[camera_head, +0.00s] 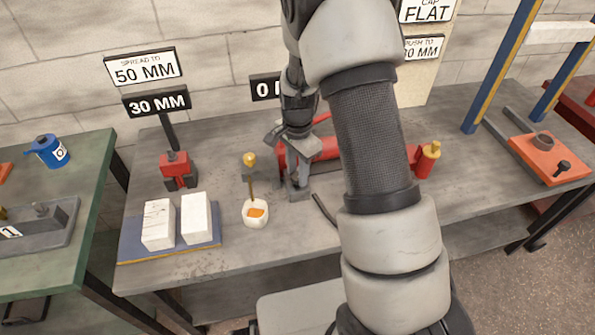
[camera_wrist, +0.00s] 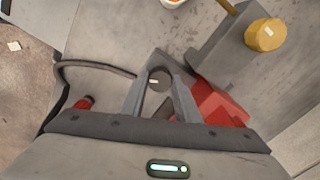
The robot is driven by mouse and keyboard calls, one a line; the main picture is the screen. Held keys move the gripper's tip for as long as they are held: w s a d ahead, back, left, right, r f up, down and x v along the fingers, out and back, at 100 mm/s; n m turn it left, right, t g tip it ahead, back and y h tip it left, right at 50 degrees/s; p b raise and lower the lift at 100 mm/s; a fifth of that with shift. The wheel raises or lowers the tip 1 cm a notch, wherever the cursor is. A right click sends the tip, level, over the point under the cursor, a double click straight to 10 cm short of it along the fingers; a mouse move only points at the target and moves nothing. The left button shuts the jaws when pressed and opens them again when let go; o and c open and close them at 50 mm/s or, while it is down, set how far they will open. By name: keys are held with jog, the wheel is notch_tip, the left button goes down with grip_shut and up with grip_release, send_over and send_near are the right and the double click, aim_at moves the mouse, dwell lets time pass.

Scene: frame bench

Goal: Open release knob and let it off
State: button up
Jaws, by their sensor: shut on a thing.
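The release knob (camera_wrist: 159,79) is a small dark round knob with a light mark on top, seen in the wrist view between my fingertips. My gripper (camera_wrist: 160,84) is shut on it, one finger on each side. In the head view my gripper (camera_head: 297,188) points down at the front end of the red pump body (camera_head: 318,151) on the grey bench. The knob itself is hidden there by my fingers. Part of the red body (camera_wrist: 217,103) shows right of my fingers in the wrist view. A black hose (camera_wrist: 88,65) curves off to the left.
A yellow-capped post (camera_head: 249,160) and a white cup (camera_head: 256,212) with orange contents stand left of my gripper. A red spreader (camera_head: 178,170) and two white blocks (camera_head: 196,218) are farther left. A red and yellow cylinder (camera_head: 426,160) stands to the right, beyond my arm.

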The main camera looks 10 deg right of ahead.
aim_at(297, 175)
jog(key=n, duration=0.5)
jog(key=shift+n, duration=0.4)
jog(key=n, duration=0.5)
jog(key=shift+n, duration=0.4)
jog(key=o, duration=1)
jog(key=shift+o, duration=0.2)
jog(key=shift+r, duration=0.1)
notch_tip(297, 175, up, 17)
jog(key=p, duration=0.2)
jog(key=shift+r, duration=0.15)
